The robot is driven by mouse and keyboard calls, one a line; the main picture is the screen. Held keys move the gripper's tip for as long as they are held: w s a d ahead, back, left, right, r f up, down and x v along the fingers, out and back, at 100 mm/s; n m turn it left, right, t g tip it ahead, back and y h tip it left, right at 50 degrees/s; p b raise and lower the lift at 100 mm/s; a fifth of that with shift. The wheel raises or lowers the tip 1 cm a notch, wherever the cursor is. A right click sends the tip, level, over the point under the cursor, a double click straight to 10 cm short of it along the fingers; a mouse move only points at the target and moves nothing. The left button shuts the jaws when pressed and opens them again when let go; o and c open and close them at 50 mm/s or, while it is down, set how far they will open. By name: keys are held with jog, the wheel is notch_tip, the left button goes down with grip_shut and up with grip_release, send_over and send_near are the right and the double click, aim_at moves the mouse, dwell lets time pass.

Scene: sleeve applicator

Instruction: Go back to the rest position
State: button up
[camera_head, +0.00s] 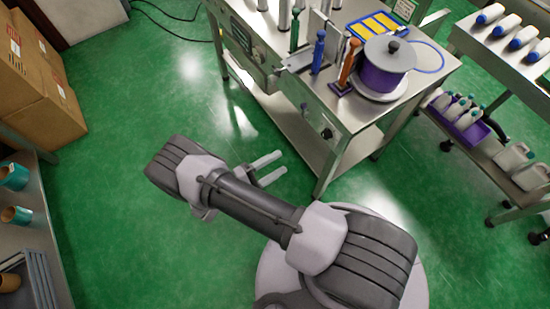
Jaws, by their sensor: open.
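My gripper (269,168) is open, with its two light fingers apart and nothing between them. It hangs over the green floor, partly hidden behind my arm, to the left of the front leg of the steel machine table (357,125). My arm stretches from the lower right towards the upper left. The fingers point right and touch nothing that I can see.
The machine table carries a purple pot with a grey lid (387,65), a blue tool (319,52) and an orange one (349,60). A cart with blue-capped bottles (522,37) stands right. Cardboard boxes (45,95) and a shelf are left. Open floor (110,200) lies between.

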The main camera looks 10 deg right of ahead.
jog(key=shift+r, duration=0.1)
notch_tip(320, 180, up, 22)
jog(key=s+d+r+m+g+y, duration=0.1)
jog(key=s+d+m+g+y, duration=0.15)
jog(key=m+g+y, duration=0.65)
jog(key=s+a+r+m+t+y, duration=0.1)
jog(key=s+r+t+y, duration=0.3)
jog(key=r, duration=0.4)
jog(key=s+a+r+m+t+y, duration=0.1)
jog(key=s+r+m+t+y, duration=0.2)
jog(key=r+y, duration=0.3)
notch_tip(320, 180, up, 2)
jog(key=shift+s+r+m+t, duration=0.2)
jog(key=shift+s+m+t, duration=0.2)
jog(key=shift+s+t, duration=0.45)
